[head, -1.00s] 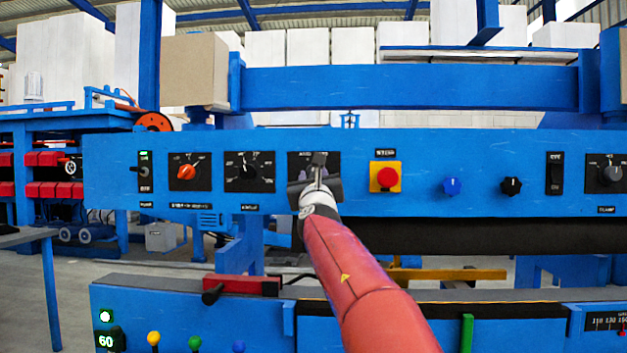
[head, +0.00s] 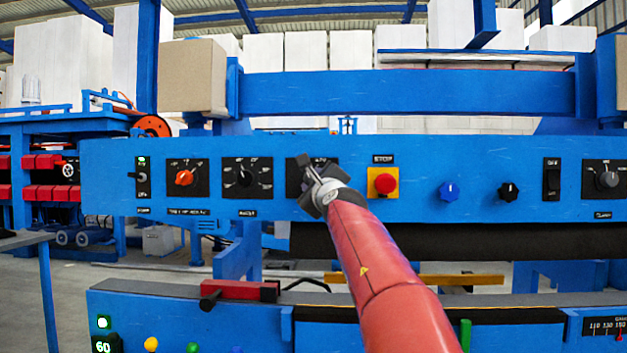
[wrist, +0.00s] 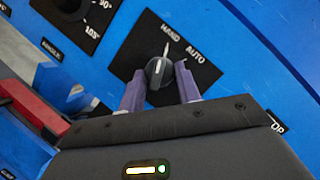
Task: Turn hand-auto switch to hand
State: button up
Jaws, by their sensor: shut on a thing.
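The hand-auto switch is a dark rotary knob (wrist: 157,72) on a black plate (wrist: 128,62) marked HAND and AUTO. In the wrist view, the knob's white mark points up the picture, roughly towards the HAND tick. The plate also shows in the head view (head: 293,178), largely covered by my gripper (head: 316,178). My gripper's two purple fingers (wrist: 158,76) stand on either side of the knob and are shut on it. The gripper is rolled over to the left. In the head view the knob is hidden behind it.
Left of the switch are a black-knob dial (head: 246,178) and an orange-knob dial (head: 185,178). A red button on a yellow base (head: 383,184) sits close to the right of my wrist. Blue (head: 449,190) and black (head: 508,191) knobs are farther right.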

dwell(0.5)
jog(key=o, duration=1)
jog(key=b+v, duration=0.3)
jog(key=v, duration=0.4)
jog(key=shift+s+f+b, duration=0.1)
jog(key=shift+s+b, duration=0.2)
jog(key=shift+s, duration=0.1)
